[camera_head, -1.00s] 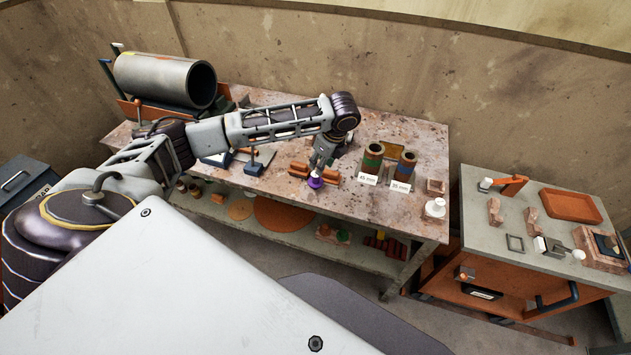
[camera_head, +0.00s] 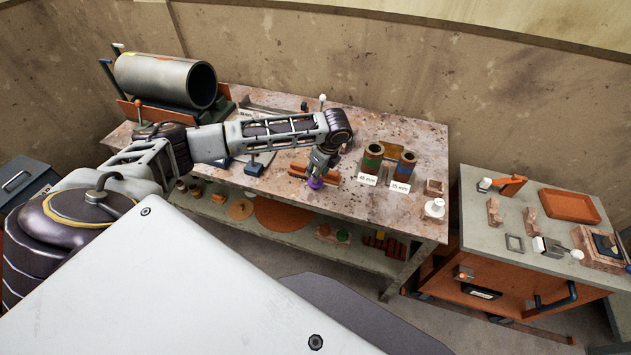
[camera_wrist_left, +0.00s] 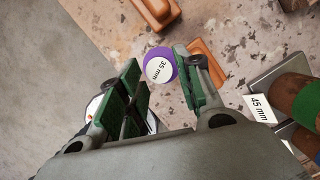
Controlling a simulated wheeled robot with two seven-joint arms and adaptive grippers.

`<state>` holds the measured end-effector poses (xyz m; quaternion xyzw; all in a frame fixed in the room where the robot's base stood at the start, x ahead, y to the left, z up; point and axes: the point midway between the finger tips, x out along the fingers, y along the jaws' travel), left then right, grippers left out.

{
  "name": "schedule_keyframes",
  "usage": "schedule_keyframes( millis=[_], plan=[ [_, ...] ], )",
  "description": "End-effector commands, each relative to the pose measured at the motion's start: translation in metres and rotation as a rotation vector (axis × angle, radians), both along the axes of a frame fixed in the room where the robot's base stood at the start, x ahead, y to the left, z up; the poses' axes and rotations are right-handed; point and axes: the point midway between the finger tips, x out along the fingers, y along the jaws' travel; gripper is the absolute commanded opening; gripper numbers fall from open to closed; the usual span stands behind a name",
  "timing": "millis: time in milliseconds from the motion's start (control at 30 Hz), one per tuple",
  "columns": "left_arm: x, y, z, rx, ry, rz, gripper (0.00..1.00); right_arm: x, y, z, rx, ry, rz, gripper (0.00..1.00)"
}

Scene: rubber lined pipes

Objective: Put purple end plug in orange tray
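The purple end plug (camera_head: 315,184) sits at the front edge of the workbench, at an orange-brown holder block (camera_head: 299,170). In the left wrist view the plug (camera_wrist_left: 161,66) shows its white face marked "35 mm". My left gripper (camera_head: 321,167) is right above it, pointing down. In the wrist view its green-padded fingers are apart, with the plug between their tips; a small gap shows on the left side, and contact on the right side is unclear. The orange tray (camera_head: 570,205) lies empty on the grey cabinet at the right. My right gripper is not in view.
A large grey pipe (camera_head: 165,80) lies at the back left. A floor gap separates the workbench from the cabinet (camera_head: 480,215), which carries several small blocks and fixtures.

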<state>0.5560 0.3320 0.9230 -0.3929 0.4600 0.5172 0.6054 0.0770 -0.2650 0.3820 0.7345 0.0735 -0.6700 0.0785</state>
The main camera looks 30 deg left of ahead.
Motion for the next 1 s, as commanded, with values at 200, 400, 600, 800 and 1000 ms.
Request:
schedule_keyframes(
  millis=[200, 400, 600, 800, 1000],
  plan=[
    [0.000, 0.007, -0.022, 0.000, 0.001, -0.001, 0.35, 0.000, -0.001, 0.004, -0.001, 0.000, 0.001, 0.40],
    [0.000, 0.009, -0.030, 0.000, 0.000, -0.001, 0.35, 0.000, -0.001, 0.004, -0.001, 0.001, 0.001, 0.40],
    [0.000, 0.009, -0.030, 0.000, 0.000, -0.001, 0.35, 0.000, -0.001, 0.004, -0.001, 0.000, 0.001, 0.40],
    [0.000, 0.009, -0.029, 0.000, 0.000, -0.001, 0.35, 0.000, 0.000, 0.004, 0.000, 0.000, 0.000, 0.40],
    [0.001, 0.009, -0.029, 0.000, 0.000, -0.001, 0.09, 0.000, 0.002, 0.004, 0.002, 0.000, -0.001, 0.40]
  ],
)
